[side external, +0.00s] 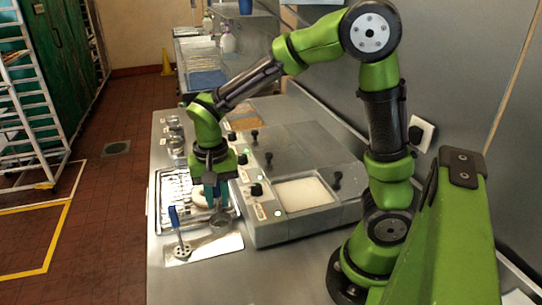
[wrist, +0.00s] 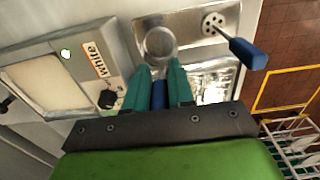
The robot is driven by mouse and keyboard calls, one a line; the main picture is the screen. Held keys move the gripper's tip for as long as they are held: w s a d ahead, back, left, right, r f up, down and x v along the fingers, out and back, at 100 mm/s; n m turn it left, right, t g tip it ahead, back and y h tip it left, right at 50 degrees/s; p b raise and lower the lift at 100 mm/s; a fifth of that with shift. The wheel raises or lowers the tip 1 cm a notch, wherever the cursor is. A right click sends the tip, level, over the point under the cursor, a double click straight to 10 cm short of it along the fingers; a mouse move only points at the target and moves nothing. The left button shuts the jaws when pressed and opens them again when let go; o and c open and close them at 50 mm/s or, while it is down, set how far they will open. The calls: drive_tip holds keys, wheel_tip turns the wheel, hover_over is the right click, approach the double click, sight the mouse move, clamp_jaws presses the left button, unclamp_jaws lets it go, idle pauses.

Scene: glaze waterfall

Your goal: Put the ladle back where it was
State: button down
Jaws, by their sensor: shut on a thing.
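My gripper (side external: 212,194) points down over the counter at the front end of the machine. In the wrist view its teal fingers (wrist: 160,88) are shut on the blue handle of a ladle (wrist: 160,44). The ladle's round metal bowl shows past the fingertips, and in the side view the bowl (side external: 220,221) hangs below the gripper, over or on the edge of a flat metal plate (side external: 208,249). I cannot tell whether the bowl touches the plate. A second utensil, a perforated skimmer with a blue handle (side external: 181,246), sits at the plate's left part; it also shows in the wrist view (wrist: 240,50).
A wire rack tray (side external: 165,190) with a pale ring-shaped item (side external: 201,197) lies behind the plate, partly hidden by my gripper. The glaze machine (side external: 285,228) with black knobs and a pale open well stands close on the right. Metal containers (side external: 176,145) stand further back.

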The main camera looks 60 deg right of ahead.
sight(221, 225)
drive_tip(key=shift+f, duration=2.6)
drive_tip(key=shift+f, duration=0.1)
drive_tip(key=shift+f, duration=0.1)
drive_tip(key=c, duration=1)
unclamp_jaws()
wheel_tip(221, 225, up, 12)
drive_tip(key=shift+s+d+r+n+t+y, duration=0.1)
drive_tip(key=shift+s+r+n+t+y, duration=0.25)
drive_tip(key=shift+s+r+n+t, duration=1.1)
drive_tip(key=shift+s+d+r+n+t+y, duration=0.15)
drive_tip(key=shift+s+r+t+y, duration=0.5)
drive_tip(key=shift+s, duration=1.45)
drive_tip(key=shift+s+r+n+t+y, duration=0.1)
drive_tip(key=shift+s+r+n+t, duration=0.65)
drive_tip(key=shift+s+t, duration=0.85)
